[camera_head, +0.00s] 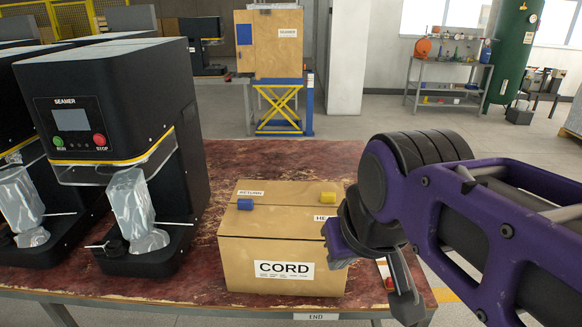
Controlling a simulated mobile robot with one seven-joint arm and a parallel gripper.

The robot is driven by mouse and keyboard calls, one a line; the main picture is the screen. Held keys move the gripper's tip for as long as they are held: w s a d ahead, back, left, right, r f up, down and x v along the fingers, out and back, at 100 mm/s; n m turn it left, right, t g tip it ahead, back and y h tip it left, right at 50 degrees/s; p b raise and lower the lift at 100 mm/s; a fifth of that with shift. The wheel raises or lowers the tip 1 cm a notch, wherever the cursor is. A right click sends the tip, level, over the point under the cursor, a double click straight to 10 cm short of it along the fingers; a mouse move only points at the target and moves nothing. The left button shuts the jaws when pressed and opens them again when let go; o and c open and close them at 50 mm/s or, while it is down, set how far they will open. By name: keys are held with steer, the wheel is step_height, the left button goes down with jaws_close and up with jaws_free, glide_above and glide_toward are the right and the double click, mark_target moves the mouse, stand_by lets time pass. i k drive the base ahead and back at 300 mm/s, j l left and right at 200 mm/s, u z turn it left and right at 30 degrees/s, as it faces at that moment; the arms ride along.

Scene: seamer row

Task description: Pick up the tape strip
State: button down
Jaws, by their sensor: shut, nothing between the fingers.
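I cannot make out a tape strip for certain. A small blue piece (245,204) and a small yellow piece (328,197) lie on top of a cardboard box (240,262) labelled CORD, on the table. My gripper (405,300) is shut and empty at the right, just beyond the box's right side near the table's front right corner. My arm hides part of the table and the box's right edge. A small red and white item (386,274) shows partly behind the gripper.
Black seamer machines (120,110) stand at the left, with silvery wrapped items (137,212) in them. The table (285,160) is bare behind the box. A wooden cabinet (268,45) on a yellow lift and a tool bench (442,70) stand farther back.

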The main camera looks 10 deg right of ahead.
mark_target(382, 263)
steer(key=z, duration=1)
steer(key=i+j, duration=0.05)
